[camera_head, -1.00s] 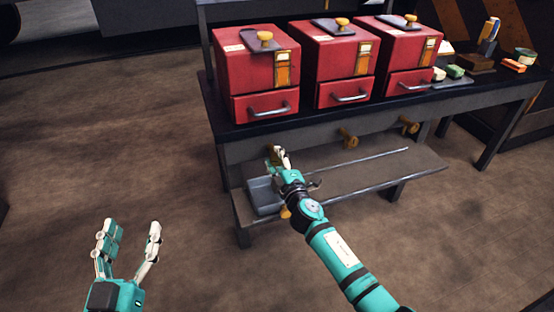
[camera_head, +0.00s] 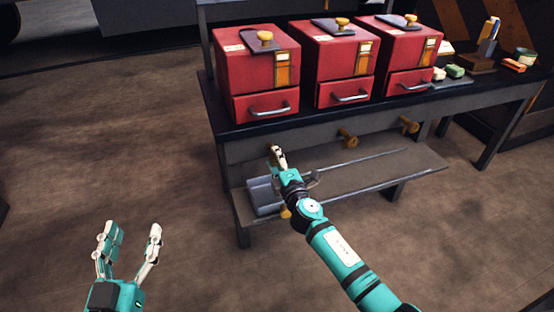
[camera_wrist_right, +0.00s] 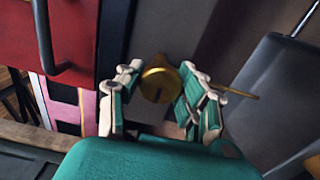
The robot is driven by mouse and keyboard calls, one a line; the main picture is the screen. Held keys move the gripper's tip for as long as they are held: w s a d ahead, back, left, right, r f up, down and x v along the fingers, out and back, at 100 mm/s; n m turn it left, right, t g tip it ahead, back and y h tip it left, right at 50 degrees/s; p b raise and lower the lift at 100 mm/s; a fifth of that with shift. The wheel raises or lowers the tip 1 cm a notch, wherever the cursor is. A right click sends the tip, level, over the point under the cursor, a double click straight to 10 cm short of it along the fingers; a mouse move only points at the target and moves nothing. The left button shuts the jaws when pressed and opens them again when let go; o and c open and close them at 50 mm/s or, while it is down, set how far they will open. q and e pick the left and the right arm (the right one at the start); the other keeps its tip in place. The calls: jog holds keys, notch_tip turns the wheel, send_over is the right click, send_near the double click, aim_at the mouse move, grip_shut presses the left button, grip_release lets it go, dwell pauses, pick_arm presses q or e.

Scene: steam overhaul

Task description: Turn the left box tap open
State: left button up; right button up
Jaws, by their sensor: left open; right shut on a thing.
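The left red box (camera_head: 255,72) stands at the left end of the dark bench. Its brass tap (camera_wrist_right: 157,84) sits below it on the bench front. In the right wrist view the round end of this tap lies between the two fingers of my right gripper (camera_wrist_right: 155,92), which is shut on it. In the head view my right gripper (camera_head: 276,155) largely hides that tap. My left gripper (camera_head: 132,238) is open and empty over the floor at the lower left, well apart from the bench.
Two more red boxes (camera_head: 334,67) stand to the right. Their brass taps (camera_head: 348,138) stick out below the bench edge. A grey pan (camera_head: 264,196) with a long handle lies on the lower shelf (camera_head: 375,170), beneath my right arm. Floor at left is clear.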

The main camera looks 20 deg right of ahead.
jog(key=o, duration=1.2)
jog(key=shift+f, duration=0.1)
jog(key=shift+c, duration=0.2)
jog(key=shift+o, duration=0.2)
jog(key=shift+s, duration=0.15)
jog(key=s, duration=1.1)
jog(key=shift+s+d, duration=0.2)
jog(key=shift+s, duration=0.2)
